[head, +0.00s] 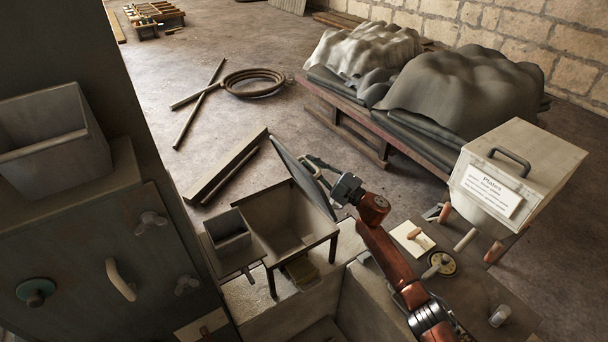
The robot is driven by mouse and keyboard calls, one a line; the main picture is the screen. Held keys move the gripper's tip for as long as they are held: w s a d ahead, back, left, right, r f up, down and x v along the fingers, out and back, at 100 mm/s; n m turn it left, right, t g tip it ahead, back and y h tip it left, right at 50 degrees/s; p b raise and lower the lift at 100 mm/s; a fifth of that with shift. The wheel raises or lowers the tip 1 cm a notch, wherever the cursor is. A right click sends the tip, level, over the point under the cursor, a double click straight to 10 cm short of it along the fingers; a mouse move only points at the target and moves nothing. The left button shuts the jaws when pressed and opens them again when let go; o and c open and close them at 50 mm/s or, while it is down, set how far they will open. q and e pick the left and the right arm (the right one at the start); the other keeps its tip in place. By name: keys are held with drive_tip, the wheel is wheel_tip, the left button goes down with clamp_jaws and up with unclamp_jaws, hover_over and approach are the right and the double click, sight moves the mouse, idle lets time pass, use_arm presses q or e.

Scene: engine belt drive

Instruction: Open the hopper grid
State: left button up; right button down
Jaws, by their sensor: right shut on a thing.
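The hopper (262,250) is a grey box on legs with its top open at the right of its small side bin. Its grid (297,175) is a dark flat panel tilted steeply up along the hopper's right side, so the inside of the hopper shows. My right gripper (316,168) is at the grid's right face and shut on the grid, seemingly by its handle. The fingers partly hide the contact. My left gripper is out of view.
A small bin (228,233) stands left of the hopper. A tall grey cabinet (80,240) fills the left side. A white lidded box (515,170) and small tools lie right of my arm. Covered heaps on a pallet (345,135) stand behind. Floor beyond the hopper is partly clear.

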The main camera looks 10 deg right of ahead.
drive_tip(key=d, duration=0.1)
drive_tip(key=w+d+m, duration=0.1)
drive_tip(key=d+m+t, duration=0.1)
drive_tip(key=shift+w+d+r, duration=0.35)
drive_tip(key=c, duration=2.2)
unclamp_jaws()
drive_tip(key=shift+c, duration=0.2)
drive_tip(key=shift+f, duration=0.1)
drive_tip(key=v, duration=0.7)
drive_tip(key=shift+s, duration=0.2)
